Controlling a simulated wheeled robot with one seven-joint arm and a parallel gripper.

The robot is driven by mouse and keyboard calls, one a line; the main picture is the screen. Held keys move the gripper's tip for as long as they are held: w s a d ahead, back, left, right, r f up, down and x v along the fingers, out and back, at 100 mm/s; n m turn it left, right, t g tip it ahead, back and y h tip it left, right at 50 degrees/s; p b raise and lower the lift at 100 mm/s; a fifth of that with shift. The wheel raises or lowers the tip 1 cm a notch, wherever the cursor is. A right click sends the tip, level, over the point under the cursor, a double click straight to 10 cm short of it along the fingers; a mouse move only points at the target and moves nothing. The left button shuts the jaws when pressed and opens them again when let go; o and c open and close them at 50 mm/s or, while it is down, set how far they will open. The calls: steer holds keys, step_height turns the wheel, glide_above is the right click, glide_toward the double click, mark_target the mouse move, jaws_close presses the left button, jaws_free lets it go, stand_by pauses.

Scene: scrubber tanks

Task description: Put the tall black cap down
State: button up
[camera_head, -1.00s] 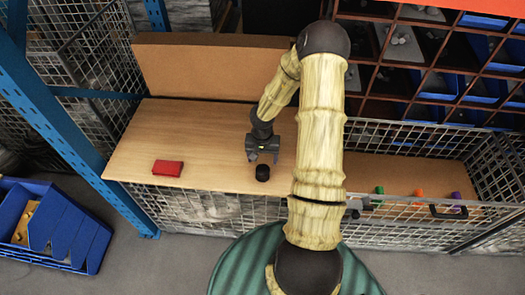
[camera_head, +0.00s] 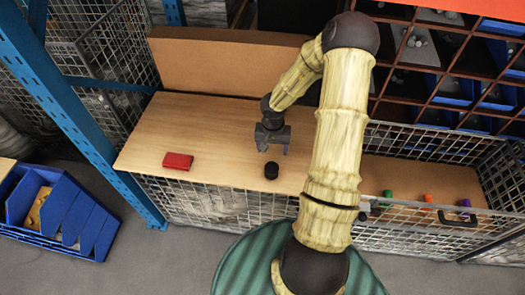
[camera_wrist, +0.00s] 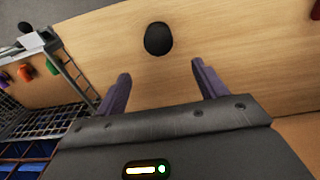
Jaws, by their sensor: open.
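The tall black cap (camera_head: 271,170) stands on the wooden board near its front edge. It also shows in the wrist view (camera_wrist: 158,39), beyond my fingertips and between their lines. My gripper (camera_head: 273,148) is open and empty, behind the cap as the head view shows it and apart from it. In the wrist view both fingers of my gripper (camera_wrist: 160,82) are spread, with bare board between them.
A red block (camera_head: 178,161) lies on the wooden board (camera_head: 215,130) to the left. Green, orange and purple items (camera_head: 428,200) sit in the wire basket at right. A cardboard panel (camera_head: 225,70) stands behind. Blue bins (camera_head: 60,215) are at lower left.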

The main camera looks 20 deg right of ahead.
steer(key=w+a+r+n+t, duration=0.2)
steer(key=a+r+n+t, duration=0.25)
steer(key=a+r, duration=0.75)
steer(key=s+r+n+g, duration=0.1)
steer(key=s+r, duration=0.2)
steer(key=s, duration=0.4)
steer(key=s+a+r+n+g, duration=0.1)
steer(key=s+r, duration=0.3)
steer(key=s, duration=0.3)
steer(key=shift+s+a+r, duration=0.3)
steer(key=shift+s, duration=0.1)
